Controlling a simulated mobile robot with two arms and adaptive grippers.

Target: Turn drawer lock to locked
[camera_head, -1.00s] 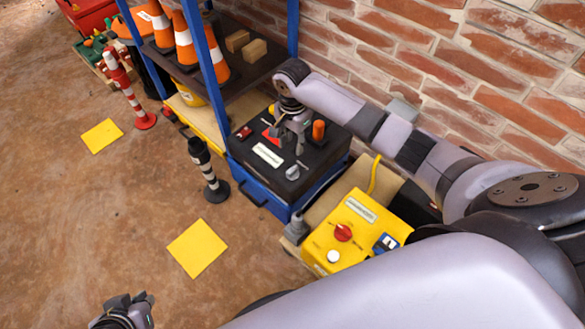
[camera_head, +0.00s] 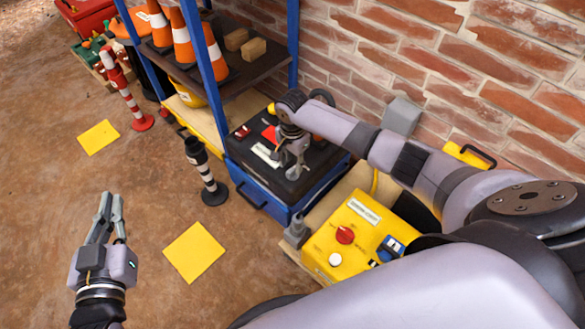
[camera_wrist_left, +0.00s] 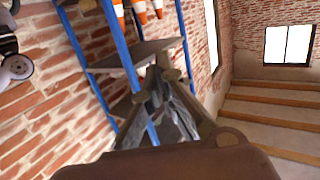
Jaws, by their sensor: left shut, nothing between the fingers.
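A blue drawer cabinet (camera_head: 262,208) with a black top stands by the brick wall. A small silver lock knob (camera_head: 293,173) sits near the front right of its top, partly hidden. My right gripper (camera_head: 291,165) points down over the cabinet top, with its fingertips right at the knob; I cannot tell whether they touch or grip it. The knob's turn position is unclear. My left gripper (camera_head: 112,200) is shut and empty above the floor at the left; it also shows in the left wrist view (camera_wrist_left: 160,75), with the blue shelf frame beyond it.
A yellow control box (camera_head: 352,240) with a red knob stands right of the cabinet. A black-and-white post (camera_head: 205,170) stands left of it. A blue-framed shelf (camera_head: 235,85) with traffic cones is behind. Yellow floor squares (camera_head: 194,252) lie on otherwise open ground.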

